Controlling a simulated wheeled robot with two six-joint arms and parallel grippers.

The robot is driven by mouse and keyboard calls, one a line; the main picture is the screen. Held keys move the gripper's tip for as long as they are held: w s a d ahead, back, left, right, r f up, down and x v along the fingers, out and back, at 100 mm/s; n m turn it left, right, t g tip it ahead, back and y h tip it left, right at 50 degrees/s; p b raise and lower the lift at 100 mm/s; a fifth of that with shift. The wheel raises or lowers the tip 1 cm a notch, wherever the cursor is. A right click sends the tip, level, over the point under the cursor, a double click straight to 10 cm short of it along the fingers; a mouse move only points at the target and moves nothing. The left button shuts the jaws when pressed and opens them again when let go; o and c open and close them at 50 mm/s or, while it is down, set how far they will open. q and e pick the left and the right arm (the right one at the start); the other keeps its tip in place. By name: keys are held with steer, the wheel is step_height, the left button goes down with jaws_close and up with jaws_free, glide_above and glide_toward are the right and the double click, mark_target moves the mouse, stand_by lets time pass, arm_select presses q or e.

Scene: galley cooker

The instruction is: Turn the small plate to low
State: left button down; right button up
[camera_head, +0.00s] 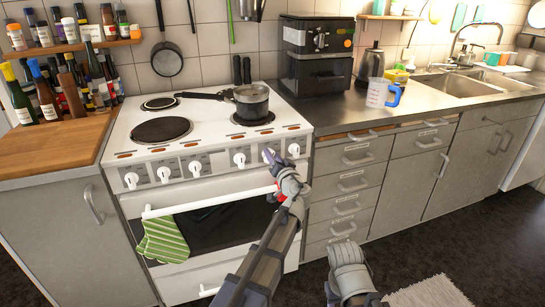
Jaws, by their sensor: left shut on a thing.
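The white cooker (215,125) has a row of white knobs (239,160) along its front panel. A small dark plate (158,104) shows at the back left of the hob, and a larger one (160,130) at the front left. My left gripper (269,156) is at the panel's right part, shut on a knob that its fingers mostly hide. Another white knob (294,150) stands just right of it. The knob's pointer setting cannot be read. My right gripper (348,257) is low in front of the drawers, and its fingers do not show clearly.
A pot (251,101) with a long handle stands on a right-hand plate. Bottles crowd the left counter.

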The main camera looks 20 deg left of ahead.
arm_select(q)
steer(key=shift+f+m, duration=0.1)
steer(key=shift+m, duration=0.9)
steer(key=c, duration=0.7)
jaws_free()
steer(key=shift+d, duration=0.1)
steer(key=v, duration=0.7)
steer(key=shift+s+d, duration=0.2)
steer(key=shift+s, duration=0.15)
